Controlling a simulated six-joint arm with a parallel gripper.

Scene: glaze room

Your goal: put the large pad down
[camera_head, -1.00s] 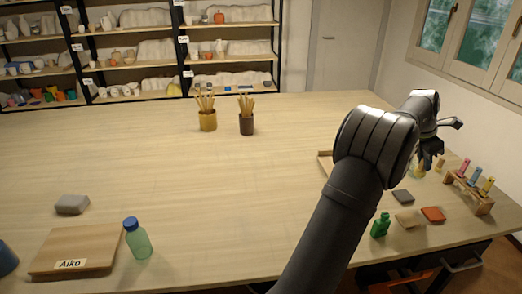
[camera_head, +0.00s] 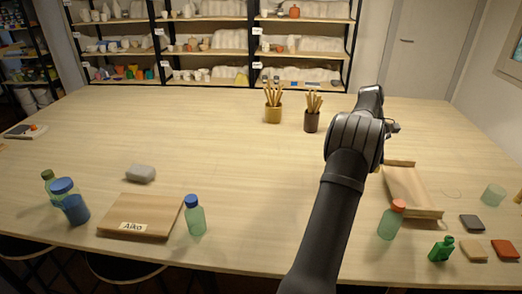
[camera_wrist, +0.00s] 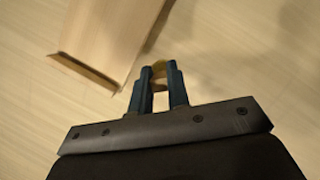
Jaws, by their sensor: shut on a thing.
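The tray (camera_head: 408,190) also shows there, to the right of my arm.
Two brush pots (camera_head: 273,112) (camera_head: 311,121) stand behind. A board marked Aiko (camera_head: 155,211) lies left.

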